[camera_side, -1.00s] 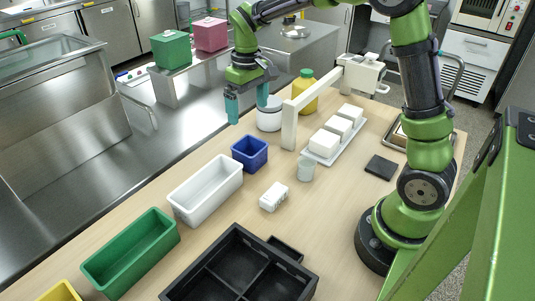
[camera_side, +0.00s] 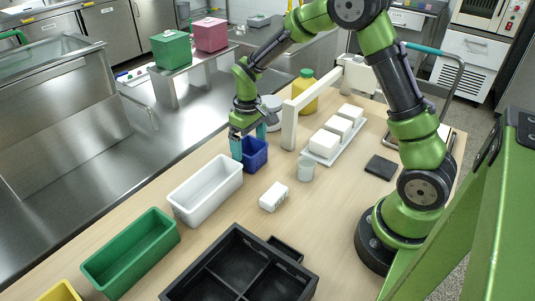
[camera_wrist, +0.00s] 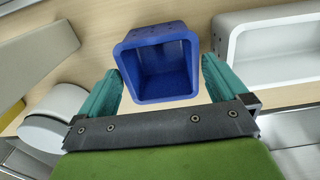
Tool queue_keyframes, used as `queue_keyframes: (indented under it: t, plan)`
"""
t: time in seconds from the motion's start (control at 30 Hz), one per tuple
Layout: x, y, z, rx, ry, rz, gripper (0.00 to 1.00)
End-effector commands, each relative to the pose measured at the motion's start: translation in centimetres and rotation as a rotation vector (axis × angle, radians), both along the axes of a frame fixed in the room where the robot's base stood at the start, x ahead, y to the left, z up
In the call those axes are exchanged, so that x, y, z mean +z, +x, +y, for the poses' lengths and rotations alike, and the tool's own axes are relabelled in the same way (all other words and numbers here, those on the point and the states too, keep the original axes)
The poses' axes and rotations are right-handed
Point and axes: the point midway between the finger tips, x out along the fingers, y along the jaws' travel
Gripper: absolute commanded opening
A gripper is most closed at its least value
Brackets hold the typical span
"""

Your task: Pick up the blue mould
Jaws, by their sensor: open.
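The blue mould (camera_side: 255,154) is a small open-topped square box standing upright on the wooden table. In the wrist view the blue mould (camera_wrist: 160,64) sits between and just beyond the two teal fingers, its hollow inside visible. My gripper (camera_side: 250,143) is open, pointing down at the mould, with one finger to its left and the other behind it in the side view. In the wrist view my gripper (camera_wrist: 162,85) has a finger on each side of the mould. I cannot tell whether either finger touches it.
A long white mould (camera_side: 206,190) stands close in front of the blue one; it also shows at right in the wrist view (camera_wrist: 275,45). A white round container (camera_side: 270,104) and a cream upright frame (camera_side: 290,125) stand behind. A white block (camera_side: 274,196) lies nearby.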

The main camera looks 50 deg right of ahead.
Motion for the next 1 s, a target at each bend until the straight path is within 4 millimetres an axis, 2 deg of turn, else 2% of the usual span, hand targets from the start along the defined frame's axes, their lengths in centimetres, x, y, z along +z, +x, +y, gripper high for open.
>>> queue_keyframes:
  t: [0.1,0.23,0.53,0.83,1.0]
  plan:
    - [-2.1,-0.1,0.1,-0.001,0.001,0.006,1.0]
    - [-3.6,-0.1,0.0,0.0,0.001,0.005,1.0]
    - [-4.0,-0.1,0.0,-0.001,0.001,0.001,0.98]
    - [-3.9,0.0,0.0,-0.001,0.0,0.001,0.53]
    - [-3.9,0.0,0.0,-0.001,0.0,0.0,0.52]
